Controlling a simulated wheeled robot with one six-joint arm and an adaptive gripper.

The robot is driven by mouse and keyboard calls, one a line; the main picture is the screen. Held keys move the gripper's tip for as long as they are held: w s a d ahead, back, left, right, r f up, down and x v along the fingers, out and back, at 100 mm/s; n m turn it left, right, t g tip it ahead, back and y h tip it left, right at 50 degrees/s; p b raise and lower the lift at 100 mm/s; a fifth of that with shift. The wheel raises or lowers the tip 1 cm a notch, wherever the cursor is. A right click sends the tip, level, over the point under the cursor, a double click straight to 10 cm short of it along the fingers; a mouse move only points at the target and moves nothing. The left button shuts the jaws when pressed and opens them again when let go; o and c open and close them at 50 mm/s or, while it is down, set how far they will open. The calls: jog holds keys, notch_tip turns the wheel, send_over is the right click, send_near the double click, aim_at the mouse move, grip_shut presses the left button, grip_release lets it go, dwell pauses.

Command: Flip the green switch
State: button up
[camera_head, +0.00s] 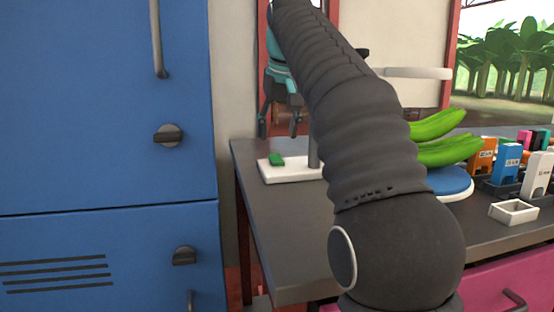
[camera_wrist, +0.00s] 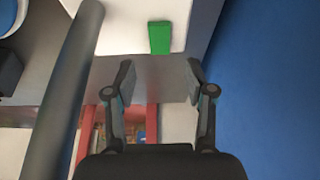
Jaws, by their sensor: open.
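The green switch (camera_head: 276,159) is a small green block on a white base (camera_head: 290,173) on the dark counter. A grey post rises from the base, partly hidden by my arm. In the wrist view, the green switch (camera_wrist: 160,38) lies at the top middle on the white base (camera_wrist: 130,30), beyond my fingertips. My gripper (camera_head: 279,128) is open and empty, hanging above the switch with its fingers pointing down. In the wrist view, my gripper (camera_wrist: 158,80) has its fingers apart, the switch showing between their lines. I see no contact with it.
The grey post (camera_wrist: 68,85) runs close to my left finger in the wrist view. A blue cabinet (camera_head: 105,110) stands at the left.

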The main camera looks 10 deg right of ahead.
aim_at(276, 157)
jog(key=b+x, duration=0.1)
jog(key=x, duration=0.5)
jog(key=shift+b, duration=0.4)
grip_shut()
